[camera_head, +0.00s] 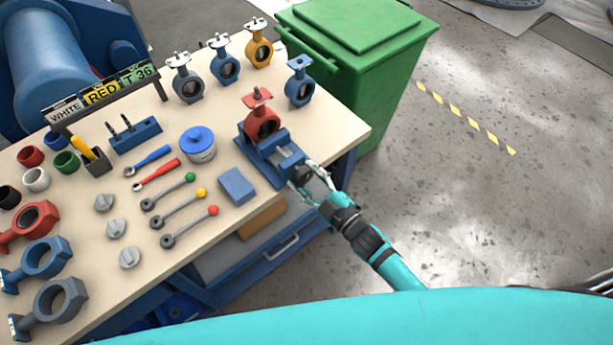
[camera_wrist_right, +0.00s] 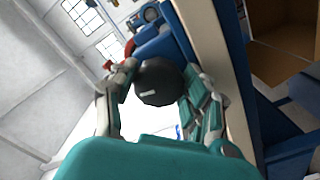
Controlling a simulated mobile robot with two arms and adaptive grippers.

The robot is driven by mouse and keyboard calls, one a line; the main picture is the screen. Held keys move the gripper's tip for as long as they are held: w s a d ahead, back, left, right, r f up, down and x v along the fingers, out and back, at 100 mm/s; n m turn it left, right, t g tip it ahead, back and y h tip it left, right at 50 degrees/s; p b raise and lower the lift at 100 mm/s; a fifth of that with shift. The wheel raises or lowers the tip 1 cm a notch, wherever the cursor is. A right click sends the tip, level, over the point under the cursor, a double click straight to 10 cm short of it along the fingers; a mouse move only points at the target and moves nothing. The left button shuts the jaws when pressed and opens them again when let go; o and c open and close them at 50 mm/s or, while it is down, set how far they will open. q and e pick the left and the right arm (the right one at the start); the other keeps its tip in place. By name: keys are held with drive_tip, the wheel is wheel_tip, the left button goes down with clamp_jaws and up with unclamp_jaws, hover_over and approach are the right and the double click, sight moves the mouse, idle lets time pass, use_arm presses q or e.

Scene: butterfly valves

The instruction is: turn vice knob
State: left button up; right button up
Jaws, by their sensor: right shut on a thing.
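The blue vice (camera_head: 270,158) sits at the right edge of the workbench. A red butterfly valve (camera_head: 262,122) stands upright in its jaws. My right gripper (camera_head: 308,177) is at the near end of the vice, its fingers closed around the vice knob, which it mostly hides in the head view. In the right wrist view the dark round vice knob (camera_wrist_right: 157,84) sits between the two fingers of my right gripper (camera_wrist_right: 160,80), with the blue vice body (camera_wrist_right: 165,42) behind it. My left gripper is not in view.
The workbench (camera_head: 225,213) holds several valves, valve bodies, wrenches, levers and caps. A blue block (camera_head: 237,186) lies left of the vice. A green bin (camera_head: 365,70) stands close behind the bench's right end. The floor at the right is clear.

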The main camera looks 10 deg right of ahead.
drive_tip(key=shift+f, duration=0.15)
idle(0.3)
drive_tip(key=o, duration=1.2)
drive_tip(key=shift+c, duration=0.2)
drive_tip(key=v, duration=1.2)
